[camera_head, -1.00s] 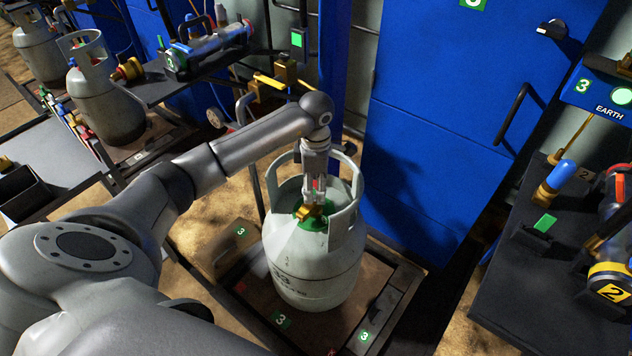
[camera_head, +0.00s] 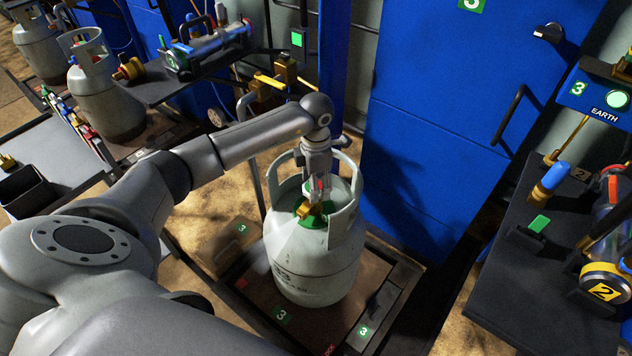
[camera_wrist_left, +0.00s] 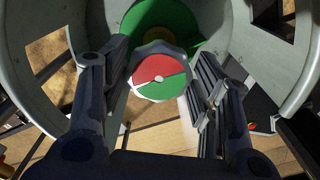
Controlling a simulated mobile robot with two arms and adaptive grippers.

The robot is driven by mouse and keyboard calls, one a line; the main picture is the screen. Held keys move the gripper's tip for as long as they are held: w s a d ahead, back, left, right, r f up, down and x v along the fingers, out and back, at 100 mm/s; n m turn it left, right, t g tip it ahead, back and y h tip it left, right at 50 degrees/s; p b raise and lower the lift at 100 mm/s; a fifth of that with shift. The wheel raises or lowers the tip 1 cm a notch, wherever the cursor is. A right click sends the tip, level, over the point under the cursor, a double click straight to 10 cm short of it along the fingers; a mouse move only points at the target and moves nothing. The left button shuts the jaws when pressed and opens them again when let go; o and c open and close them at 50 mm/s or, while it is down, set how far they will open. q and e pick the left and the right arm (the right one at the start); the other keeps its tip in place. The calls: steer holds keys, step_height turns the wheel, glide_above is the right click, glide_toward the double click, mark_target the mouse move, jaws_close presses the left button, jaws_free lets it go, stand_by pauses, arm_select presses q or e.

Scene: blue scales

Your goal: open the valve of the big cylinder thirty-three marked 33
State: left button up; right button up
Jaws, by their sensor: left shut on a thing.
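The big pale-grey cylinder (camera_head: 325,262) stands upright on a dark scale platform inside a frame marked 3. Its dark body marking (camera_head: 283,272) looks like 33 but is blurred. Its valve has a brass body (camera_head: 304,209) and green base inside the open collar. In the left wrist view the round valve knob (camera_wrist_left: 160,75) has a red half and a green half. My left gripper (camera_head: 318,190) reaches down into the collar from above. Its fingers (camera_wrist_left: 163,85) are shut on the knob, one on each side. My right gripper is not in view.
The collar wall (camera_head: 346,215) rises close around my left gripper. A blue cabinet (camera_head: 430,150) stands behind the cylinder. A black shelf (camera_head: 530,280) with tools is at right. Smaller grey cylinders (camera_head: 105,100) stand at upper left. A blue EARTH box (camera_head: 600,95) shows a lit green lamp.

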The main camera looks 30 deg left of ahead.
arm_select(q)
steer(key=o, duration=1)
step_height(320, 180, up, 12)
stand_by(0.4)
